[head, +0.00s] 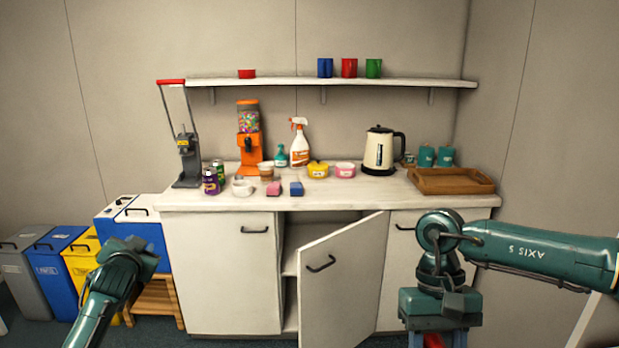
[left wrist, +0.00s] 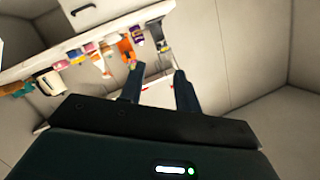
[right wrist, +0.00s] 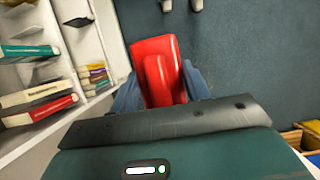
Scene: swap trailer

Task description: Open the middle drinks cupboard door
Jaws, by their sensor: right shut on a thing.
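The middle cupboard door (head: 345,290) stands ajar, its free left edge swung out toward me and its right edge at the cabinet front. Its dark handle (head: 321,264) is on the upper left of its face. Part of the white interior shows in the gap to its left. My left gripper (head: 138,250) is left of the cabinet, apart from the door; in the left wrist view it is open and empty (left wrist: 158,75). My right gripper (right wrist: 158,88) is shut on a red object, seen in the right wrist view (right wrist: 157,62), low and right of the door.
The counter (head: 350,198) holds a kettle (head: 380,150), a tray (head: 450,181), a spray bottle (head: 299,145) and several small items. Bins (head: 55,265) and a wooden stool (head: 155,298) stand at left. A shelf with mugs (head: 349,68) is above.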

